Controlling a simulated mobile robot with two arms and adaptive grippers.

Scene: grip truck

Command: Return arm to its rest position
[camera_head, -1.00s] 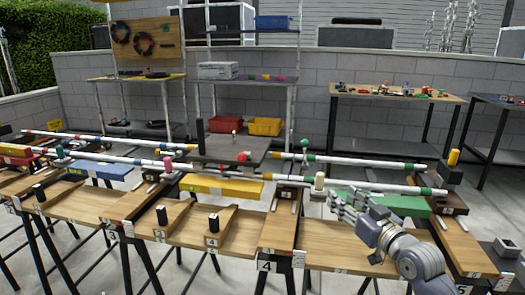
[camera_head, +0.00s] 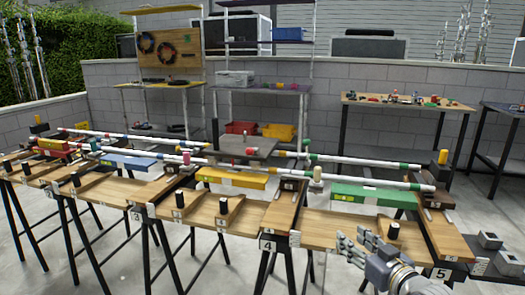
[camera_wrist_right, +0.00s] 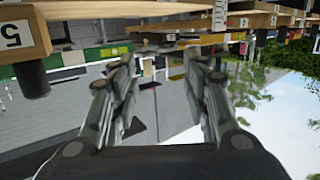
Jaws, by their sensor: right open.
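My right gripper (camera_head: 357,243) is at the lower right of the head view, over the front edge of the wooden work table (camera_head: 325,230). Its fingers are apart with nothing between them. The right wrist view also shows the two open fingers (camera_wrist_right: 158,60) with an empty gap. A black cylinder (camera_head: 393,231) stands on the table just behind and right of my right gripper. A green block (camera_head: 375,196) lies behind it. My left gripper is not in view.
More black cylinders (camera_head: 224,206) stand on the boards to the left. A yellow block (camera_head: 232,177) and long white poles (camera_head: 365,162) lie along the tables. A grey box (camera_head: 490,240) is at the right. Open floor shows in front of the tables.

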